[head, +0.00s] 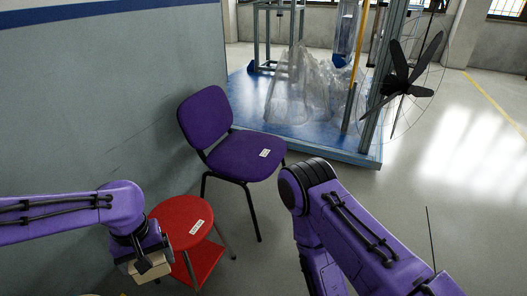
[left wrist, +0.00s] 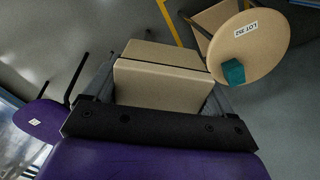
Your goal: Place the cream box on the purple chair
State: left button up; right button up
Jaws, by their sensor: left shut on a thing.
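My left gripper (head: 148,262) is shut on the cream box (head: 154,273), at the lower left of the head view, just left of the red stool. In the left wrist view the cream box (left wrist: 160,82) sits between the dark fingers of the left gripper (left wrist: 160,98). The purple chair (head: 245,153) stands upright beyond the red stool, by the grey wall. Its seat looks bare apart from a white label. A purple seat (left wrist: 40,121) with a white label also shows at the left of the left wrist view. My right gripper is outside both views.
The red stool (head: 181,220) stands between my left gripper and the chair. A tan round stool (left wrist: 250,47) carries a teal cube (left wrist: 233,72). A blue platform (head: 250,92) with clear plastic wrap and a black fan (head: 400,85) stand behind. Open floor lies right.

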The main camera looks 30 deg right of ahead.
aim_at(248, 149)
jog(key=z, duration=1.1)
jog(key=i, duration=0.45)
jog(key=z, duration=0.7)
jog(key=i, duration=1.35)
jog(key=u, duration=0.6)
jog(key=i, duration=1.3)
jog(key=u, duration=0.85)
